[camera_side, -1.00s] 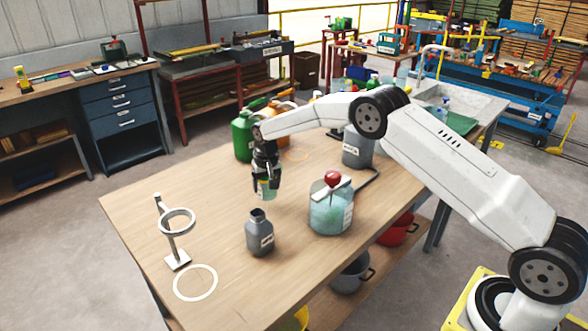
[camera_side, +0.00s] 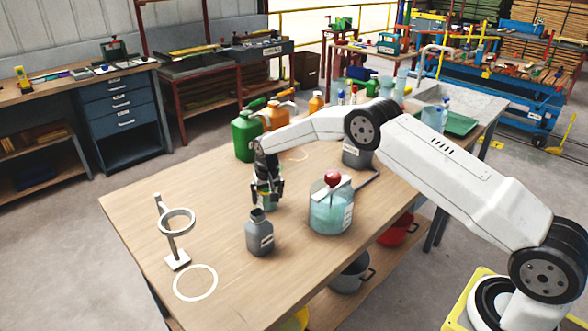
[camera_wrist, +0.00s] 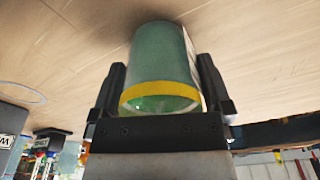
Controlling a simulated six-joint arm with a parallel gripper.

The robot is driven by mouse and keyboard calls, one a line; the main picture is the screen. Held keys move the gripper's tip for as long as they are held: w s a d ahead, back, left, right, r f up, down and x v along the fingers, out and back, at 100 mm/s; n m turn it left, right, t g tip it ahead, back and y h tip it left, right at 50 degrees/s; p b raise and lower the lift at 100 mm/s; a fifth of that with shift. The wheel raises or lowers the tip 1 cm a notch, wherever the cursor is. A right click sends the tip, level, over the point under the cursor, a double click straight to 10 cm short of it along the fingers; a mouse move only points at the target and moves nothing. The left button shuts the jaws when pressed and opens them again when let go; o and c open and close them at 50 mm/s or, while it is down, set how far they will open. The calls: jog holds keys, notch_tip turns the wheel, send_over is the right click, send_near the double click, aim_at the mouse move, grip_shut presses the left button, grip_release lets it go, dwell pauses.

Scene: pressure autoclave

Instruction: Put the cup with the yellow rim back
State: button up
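The cup with the yellow rim shows large in the wrist view (camera_wrist: 160,65). It is pale green and see-through, with a white label on its right side and its yellow rim towards the camera. In the side view the cup (camera_side: 270,203) is small and partly hidden below my gripper (camera_side: 268,190). My gripper (camera_wrist: 162,85) points down, with one finger on each side of the cup and close against its wall. The cup is upright, at or just above the wooden table (camera_side: 140,205); a tiny gap cannot be ruled out.
A grey bottle (camera_side: 259,235) stands in front of the cup, and a glass jar with a red knob (camera_side: 331,208) to its right. A ring stand (camera_side: 175,235) and a white circle (camera_side: 195,283) are at front left. Green (camera_side: 245,138) and orange canisters (camera_side: 275,117) stand behind.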

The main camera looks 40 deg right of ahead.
aim_at(270, 209)
jog(key=shift+r, duration=0.1)
notch_tip(270, 209, up, 12)
jog(key=s, duration=0.1)
jog(key=shift+s+a, duration=0.2)
jog(key=shift+a, duration=0.1)
dwell(0.5)
dwell(0.3)
jog(key=shift+s+r, duration=0.1)
jog(key=s+a+n+t, duration=0.1)
jog(key=s+n, duration=0.3)
jog(key=s, duration=2.9)
jog(key=shift+s+a+r+n+y, duration=0.2)
jog(key=shift+a+n+y, duration=0.1)
jog(key=shift+a, duration=0.4)
